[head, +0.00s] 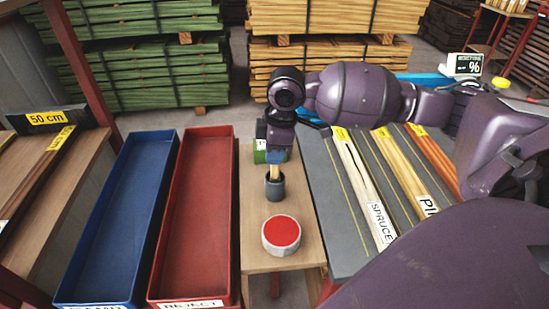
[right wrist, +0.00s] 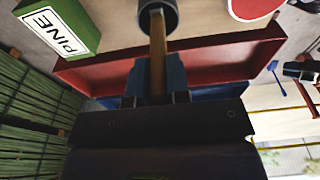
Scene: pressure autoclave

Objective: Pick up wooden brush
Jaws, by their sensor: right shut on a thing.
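The wooden brush (head: 275,172) stands upright with its lower part in a small dark grey cup (head: 275,188) on the narrow wooden table. My right gripper (head: 275,157) is directly above the cup, shut on the brush's handle. In the right wrist view the wooden handle (right wrist: 158,60) runs from between the blue fingers (right wrist: 157,85) to the dark cup (right wrist: 157,14). The brush's end inside the cup is hidden. My left gripper is in neither view.
A round container with a red top (head: 281,233) stands in front of the cup. A green box marked PINE (right wrist: 60,30) is behind it. Red (head: 233,210) and blue (head: 75,265) trays lie left. A grey bench (head: 345,255) with wood strips is right.

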